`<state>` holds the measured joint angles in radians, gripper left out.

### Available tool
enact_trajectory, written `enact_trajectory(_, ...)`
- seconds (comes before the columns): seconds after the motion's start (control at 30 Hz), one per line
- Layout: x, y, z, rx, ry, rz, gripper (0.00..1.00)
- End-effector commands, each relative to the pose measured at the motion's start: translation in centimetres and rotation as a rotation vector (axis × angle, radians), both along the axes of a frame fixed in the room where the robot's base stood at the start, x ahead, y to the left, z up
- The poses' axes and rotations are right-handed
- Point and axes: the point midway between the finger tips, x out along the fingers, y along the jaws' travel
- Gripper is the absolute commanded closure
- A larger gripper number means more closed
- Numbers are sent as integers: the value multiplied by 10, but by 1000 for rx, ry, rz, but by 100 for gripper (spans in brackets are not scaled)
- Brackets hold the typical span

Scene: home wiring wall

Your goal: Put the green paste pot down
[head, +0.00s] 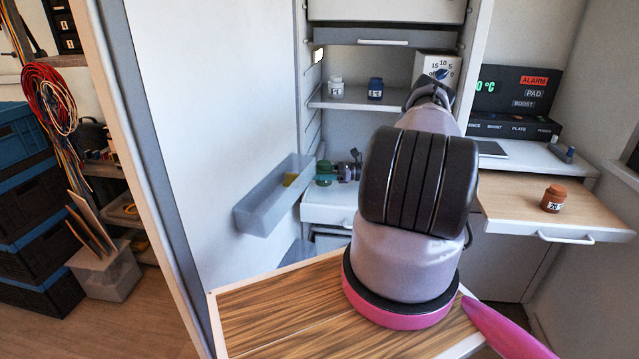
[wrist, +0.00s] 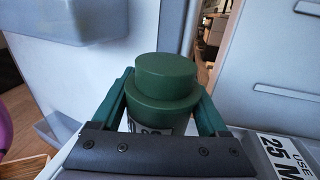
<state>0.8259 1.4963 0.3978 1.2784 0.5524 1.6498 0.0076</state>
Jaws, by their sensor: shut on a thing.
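The green paste pot (wrist: 166,72) stands upright between the two green fingers of my gripper (wrist: 162,108) in the wrist view. The fingers are shut on its sides, and its label is mostly hidden behind the gripper body. In the head view the green pot (head: 324,170) shows just left of my arm, at the white counter (head: 325,207) inside the cabinet. I cannot tell whether its base touches the counter. My arm hides most of the gripper there.
A translucent bin (head: 265,205) hangs on the left door beside the pot. A white pot (head: 336,88) and a blue pot (head: 376,89) stand on the shelf above. A brown pot (head: 553,198) stands on the pulled-out wooden board (head: 510,200) at right.

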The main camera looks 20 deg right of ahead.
Motion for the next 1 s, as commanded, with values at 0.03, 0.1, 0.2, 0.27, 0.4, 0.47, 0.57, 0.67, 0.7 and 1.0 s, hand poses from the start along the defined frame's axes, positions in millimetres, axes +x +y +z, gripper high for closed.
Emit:
enact_trajectory(0.03,0,1,-5,3,1,0,100)
enact_trajectory(0.1,0,1,-15,2,1,0,100)
enact_trajectory(0.2,0,1,-31,1,1,0,100)
enact_trajectory(0.27,0,1,-37,1,0,0,100)
enact_trajectory(0.4,0,0,-38,1,-1,0,100)
enact_trajectory(0.47,0,0,-38,1,0,0,100)
enact_trajectory(0.57,0,1,-39,1,0,0,100)
enact_trajectory(0.67,0,1,-42,1,0,0,100)
enact_trajectory(0.7,0,1,-42,0,1,1,12)
enact_trajectory(1.0,0,0,-40,0,0,1,0)
